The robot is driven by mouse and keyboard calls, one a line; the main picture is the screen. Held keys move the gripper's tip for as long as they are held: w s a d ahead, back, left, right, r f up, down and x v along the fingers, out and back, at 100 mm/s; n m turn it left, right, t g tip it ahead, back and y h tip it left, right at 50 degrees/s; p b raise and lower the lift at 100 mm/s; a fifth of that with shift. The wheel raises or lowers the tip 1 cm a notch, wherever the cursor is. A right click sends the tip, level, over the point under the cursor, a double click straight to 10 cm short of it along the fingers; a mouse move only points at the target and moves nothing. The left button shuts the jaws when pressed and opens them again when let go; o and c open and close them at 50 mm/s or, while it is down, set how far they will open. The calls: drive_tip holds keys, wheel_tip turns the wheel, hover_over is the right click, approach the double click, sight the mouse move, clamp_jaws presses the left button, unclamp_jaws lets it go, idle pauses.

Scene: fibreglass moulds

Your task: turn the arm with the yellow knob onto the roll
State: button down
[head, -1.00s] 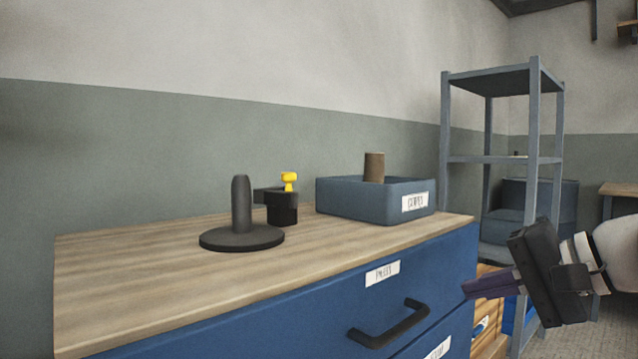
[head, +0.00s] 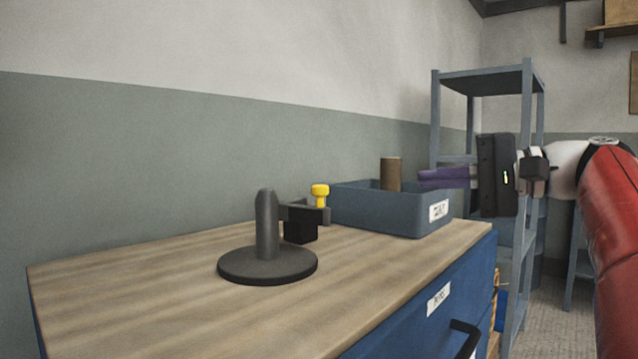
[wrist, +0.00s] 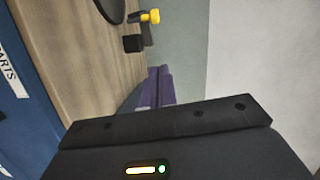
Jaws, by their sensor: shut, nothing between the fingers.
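The yellow knob (head: 319,194) tops a short dark arm (head: 294,212) on a black block (head: 300,230). The knob also shows in the wrist view (wrist: 152,16), at the top. Beside the block stands a grey post (head: 266,225) on a round dark base (head: 268,265); no roll is on this post. A brown roll (head: 391,174) stands upright in the blue-grey bin (head: 395,212) behind, its lower part hidden by the bin wall. My gripper (head: 421,179), with purple fingers, is shut and empty, appearing right of the roll and clear of the knob. Its fingers show in the wrist view (wrist: 158,86).
The wooden top (head: 160,290) of the blue drawer cabinet (head: 420,325) is clear at left and front. A black drawer handle (head: 464,338) sticks out. A grey wall (head: 170,160) closes off the back. A metal shelf (head: 484,80) stands behind my gripper.

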drive_tip(key=s+a+b+x, duration=0.1)
drive_tip(key=s+b+x, duration=0.1)
drive_tip(key=x, duration=1.1)
drive_tip(key=shift+s+b, duration=0.3)
drive_tip(key=shift+b, duration=0.25)
